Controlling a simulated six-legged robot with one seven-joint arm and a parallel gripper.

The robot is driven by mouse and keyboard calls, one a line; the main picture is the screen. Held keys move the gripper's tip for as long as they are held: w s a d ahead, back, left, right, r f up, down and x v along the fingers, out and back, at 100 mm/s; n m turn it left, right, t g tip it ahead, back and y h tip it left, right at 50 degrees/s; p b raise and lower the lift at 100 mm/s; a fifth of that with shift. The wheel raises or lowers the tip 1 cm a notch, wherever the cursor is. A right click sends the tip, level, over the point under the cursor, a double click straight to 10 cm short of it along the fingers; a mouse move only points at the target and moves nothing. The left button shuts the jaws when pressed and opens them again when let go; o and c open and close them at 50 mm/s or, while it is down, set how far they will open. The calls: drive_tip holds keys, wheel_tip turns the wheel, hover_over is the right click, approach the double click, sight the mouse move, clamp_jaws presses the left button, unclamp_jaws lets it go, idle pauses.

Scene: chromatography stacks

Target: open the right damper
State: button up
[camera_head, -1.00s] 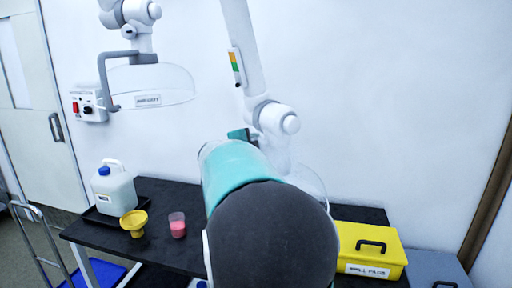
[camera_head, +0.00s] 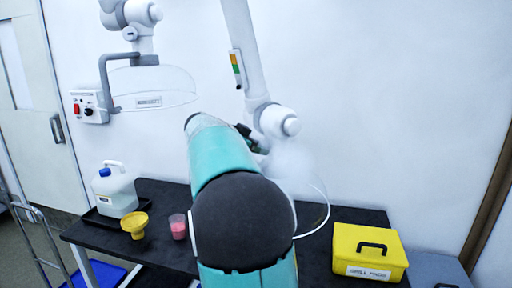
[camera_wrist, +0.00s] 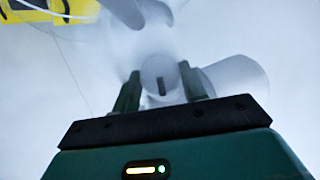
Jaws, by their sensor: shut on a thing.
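The right extraction arm (camera_head: 243,50) hangs down the wall, with a round white joint (camera_head: 280,121) low on it. My gripper (camera_head: 250,138) is beside this joint in the head view, partly hidden by my own arm. In the wrist view, my gripper's two dark green fingers (camera_wrist: 160,90) stand on either side of a round grey knob (camera_wrist: 156,70) with a dark slot. I take this knob to be the right damper. The fingers are shut on it; their exact contact is blurred. The slot looks roughly upright in the wrist view.
The left arm's clear hood (camera_head: 150,85) hangs at the left. A black table (camera_head: 330,265) carries a white jug (camera_head: 115,190), a yellow funnel (camera_head: 135,223), a pink-filled beaker (camera_head: 178,227) and a yellow box (camera_head: 368,252). White haze (camera_head: 290,165) hangs below the right joint.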

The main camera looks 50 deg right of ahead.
drive_tip(key=shift+n+g, duration=0.6)
drive_tip(key=shift+n, duration=0.1)
drive_tip(key=shift+r+y, duration=0.1)
drive_tip(key=shift+y, duration=0.2)
drive_tip(key=o, duration=1)
drive_tip(key=shift+c, duration=0.2)
drive_tip(key=v, duration=1.3)
drive_tip(key=shift+w+a, duration=0.25)
drive_tip(key=shift+a, duration=0.05)
drive_tip(key=shift+r, duration=0.15)
